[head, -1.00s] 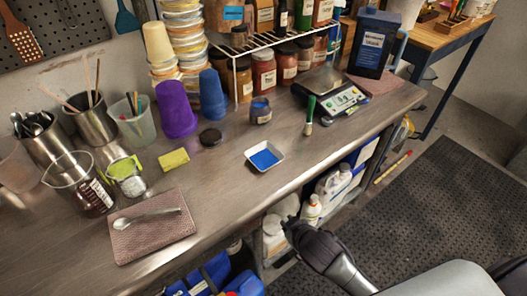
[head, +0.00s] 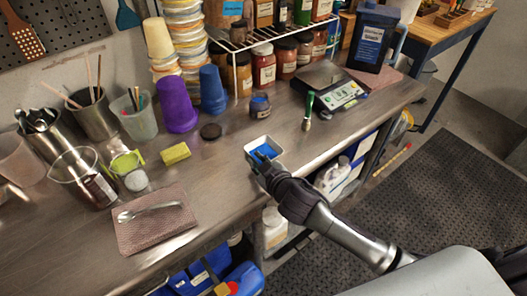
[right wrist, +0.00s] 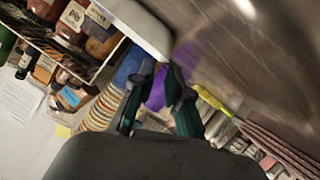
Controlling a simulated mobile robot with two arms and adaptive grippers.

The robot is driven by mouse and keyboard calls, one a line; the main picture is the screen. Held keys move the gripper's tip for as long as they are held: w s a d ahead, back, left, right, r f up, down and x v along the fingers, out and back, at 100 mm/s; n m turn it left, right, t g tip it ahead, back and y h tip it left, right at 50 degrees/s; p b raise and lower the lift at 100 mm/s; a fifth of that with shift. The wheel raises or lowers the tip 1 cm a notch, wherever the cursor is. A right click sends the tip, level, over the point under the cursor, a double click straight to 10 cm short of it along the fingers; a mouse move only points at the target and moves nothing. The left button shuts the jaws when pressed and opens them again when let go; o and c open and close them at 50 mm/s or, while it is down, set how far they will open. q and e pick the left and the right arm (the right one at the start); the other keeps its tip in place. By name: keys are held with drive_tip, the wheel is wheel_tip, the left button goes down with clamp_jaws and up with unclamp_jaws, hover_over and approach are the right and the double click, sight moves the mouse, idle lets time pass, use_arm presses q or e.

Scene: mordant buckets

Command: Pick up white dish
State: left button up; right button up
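The white dish (head: 250,143) is a small square tray with blue powder in it. It sits on the metal bench near the front edge in the head view. My right gripper (head: 264,160) is at the dish's near side, and its dark fingers cover part of the dish and powder. In the right wrist view the two fingers (right wrist: 160,68) stand apart, and the pale dish (right wrist: 137,24) shows just beyond their tips. I cannot tell whether a finger touches the dish. My left gripper is not in view.
A dark jar (head: 260,105) and a black lid (head: 211,132) lie behind the dish. A green-handled brush (head: 308,110) and a scale (head: 335,88) are to the right. A yellow sponge (head: 175,153) and a folded cloth (head: 150,233) are to the left.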

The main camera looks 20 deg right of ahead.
sight(264, 152)
drive_tip(key=p+x, duration=0.1)
drive_tip(key=x, duration=0.4)
drive_tip(key=shift+w+a+f, duration=0.15)
drive_tip(key=shift+w+a, duration=0.1)
drive_tip(key=shift+w, duration=0.1)
drive_tip(key=shift+s, duration=0.1)
clamp_jaws()
